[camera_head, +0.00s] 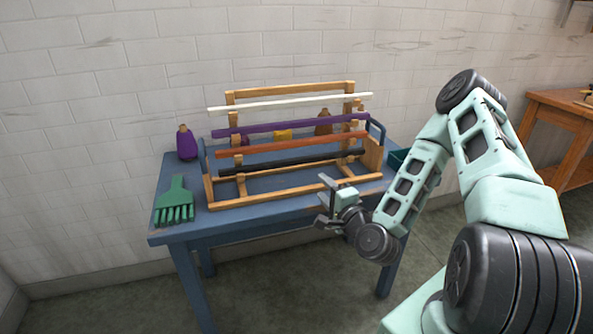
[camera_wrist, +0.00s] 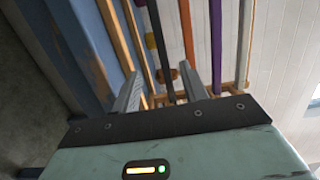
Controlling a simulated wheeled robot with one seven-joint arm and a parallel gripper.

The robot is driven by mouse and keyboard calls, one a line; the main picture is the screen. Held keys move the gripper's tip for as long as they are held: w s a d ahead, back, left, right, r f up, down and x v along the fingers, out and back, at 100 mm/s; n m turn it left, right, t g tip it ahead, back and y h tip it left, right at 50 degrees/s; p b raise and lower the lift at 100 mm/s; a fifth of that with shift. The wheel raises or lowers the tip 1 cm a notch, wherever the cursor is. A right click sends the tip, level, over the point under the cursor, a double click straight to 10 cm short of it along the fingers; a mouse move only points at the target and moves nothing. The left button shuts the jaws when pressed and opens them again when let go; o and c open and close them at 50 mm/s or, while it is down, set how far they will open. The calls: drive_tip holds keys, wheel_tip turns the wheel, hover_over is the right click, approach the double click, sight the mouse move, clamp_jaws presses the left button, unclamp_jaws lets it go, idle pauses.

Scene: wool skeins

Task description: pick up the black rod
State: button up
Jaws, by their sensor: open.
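The black rod (camera_head: 285,163) lies across the lowest rests of a wooden rack (camera_head: 262,199) on a blue table (camera_head: 190,228). My gripper (camera_head: 324,200) is open and empty, in front of the rack's right part and apart from the rod. In the wrist view the black rod (camera_wrist: 161,45) runs lengthwise in the gap between the open fingers (camera_wrist: 162,73), beyond them.
Above the black rod, the rack holds an orange-red rod (camera_head: 290,144), a purple rod (camera_head: 290,125) and a white rod (camera_head: 290,103). A teal container (camera_head: 398,160) is at right.

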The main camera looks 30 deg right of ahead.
approach(298, 163)
drive_tip(key=w, duration=0.2)
drive_tip(key=shift+w+d+r, duration=0.1)
drive_tip(key=shift+w+d, duration=0.2)
drive_tip(key=shift+w, duration=0.1)
drive_tip(key=shift+w+d, duration=0.15)
drive_tip(key=shift+w, duration=1.3)
drive_tip(key=shift+w+d, duration=0.1)
drive_tip(key=shift+w, duration=1.35)
clamp_jaws()
